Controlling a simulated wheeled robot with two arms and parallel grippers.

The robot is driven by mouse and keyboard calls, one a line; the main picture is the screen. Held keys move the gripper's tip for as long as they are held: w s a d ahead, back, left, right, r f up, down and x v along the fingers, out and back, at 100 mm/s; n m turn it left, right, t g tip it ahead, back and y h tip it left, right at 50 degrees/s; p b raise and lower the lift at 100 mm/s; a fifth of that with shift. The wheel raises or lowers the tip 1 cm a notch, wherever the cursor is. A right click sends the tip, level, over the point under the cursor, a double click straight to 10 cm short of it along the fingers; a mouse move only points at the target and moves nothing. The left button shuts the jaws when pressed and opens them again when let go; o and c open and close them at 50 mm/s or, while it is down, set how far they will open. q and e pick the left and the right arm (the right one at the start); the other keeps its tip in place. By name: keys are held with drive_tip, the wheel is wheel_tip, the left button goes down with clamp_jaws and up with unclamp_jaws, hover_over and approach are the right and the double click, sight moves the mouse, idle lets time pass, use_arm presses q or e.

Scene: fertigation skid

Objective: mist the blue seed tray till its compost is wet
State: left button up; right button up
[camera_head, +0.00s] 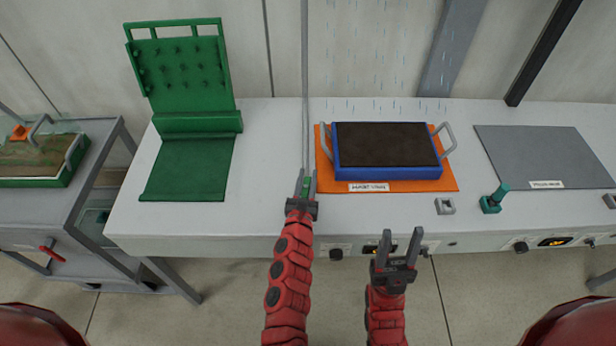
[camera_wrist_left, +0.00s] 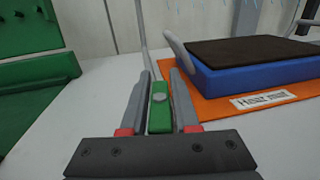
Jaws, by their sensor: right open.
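The blue seed tray (camera_head: 390,173) sits on an orange mat labelled heat mat (camera_head: 450,184); its compost (camera_head: 385,145) is dark brown. The tray has pale loop handles at both ends. Short blue mist streaks (camera_head: 385,60) show above and behind it. My left gripper (camera_head: 306,177) is shut on a green handle (camera_wrist_left: 160,110) at the lower end of a thin grey hanging line (camera_head: 305,80), left of the mat. The handle has a round grey spot on its face. My right gripper (camera_head: 402,236) is open and empty in front of the bench edge.
A green studded panel and mat (camera_head: 190,165) stand at the bench's left. A grey labelled mat (camera_head: 545,155) lies at the right. A teal-handled valve (camera_head: 494,200) and a small square socket (camera_head: 445,206) are near the front edge. A side cart with another tray (camera_head: 45,165) is far left.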

use_arm(q)
clamp_jaws()
